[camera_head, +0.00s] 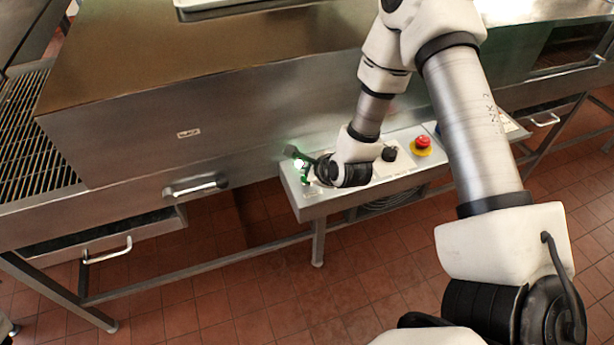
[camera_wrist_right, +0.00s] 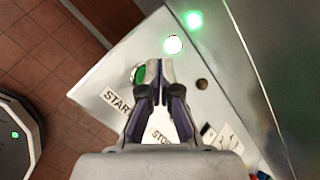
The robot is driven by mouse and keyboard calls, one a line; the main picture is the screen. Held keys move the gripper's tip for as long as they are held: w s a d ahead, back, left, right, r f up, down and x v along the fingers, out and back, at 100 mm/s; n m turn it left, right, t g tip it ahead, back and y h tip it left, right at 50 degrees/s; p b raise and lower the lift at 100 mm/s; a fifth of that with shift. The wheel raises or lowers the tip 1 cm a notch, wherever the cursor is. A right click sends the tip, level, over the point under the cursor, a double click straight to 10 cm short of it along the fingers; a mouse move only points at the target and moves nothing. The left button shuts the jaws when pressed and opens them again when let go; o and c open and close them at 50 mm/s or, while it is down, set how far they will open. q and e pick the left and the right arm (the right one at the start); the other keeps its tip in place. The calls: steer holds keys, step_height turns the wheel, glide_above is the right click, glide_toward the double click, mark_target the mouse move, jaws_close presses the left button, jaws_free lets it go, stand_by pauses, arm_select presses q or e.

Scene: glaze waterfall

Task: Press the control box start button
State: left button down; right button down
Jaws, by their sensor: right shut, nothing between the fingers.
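The control box (camera_head: 322,209) is a pale panel set along the front of the steel machine. In the right wrist view its white top (camera_wrist_right: 108,72) carries a green start button (camera_wrist_right: 140,75), with a START label (camera_wrist_right: 117,100) beside it. My right gripper (camera_head: 303,166) is over the left end of the box. In the wrist view its fingertips (camera_wrist_right: 160,68) are shut and empty, just right of the green button and partly overlapping its edge. I cannot tell whether they touch the panel. My left gripper is not in view.
A bright lamp (camera_wrist_right: 173,45) glows beyond the fingertips, with a green glow on the steel wall. A STOP label (camera_wrist_right: 160,136) is partly hidden behind the fingers. A black knob (camera_head: 389,154) and a red emergency button (camera_head: 422,142) sit farther right. Drawer handles (camera_head: 196,187) stick out left.

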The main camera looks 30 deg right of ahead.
steer(key=shift+r+p, duration=1.65)
steer(key=shift+r, duration=0.9)
steer(key=shift+f, duration=0.1)
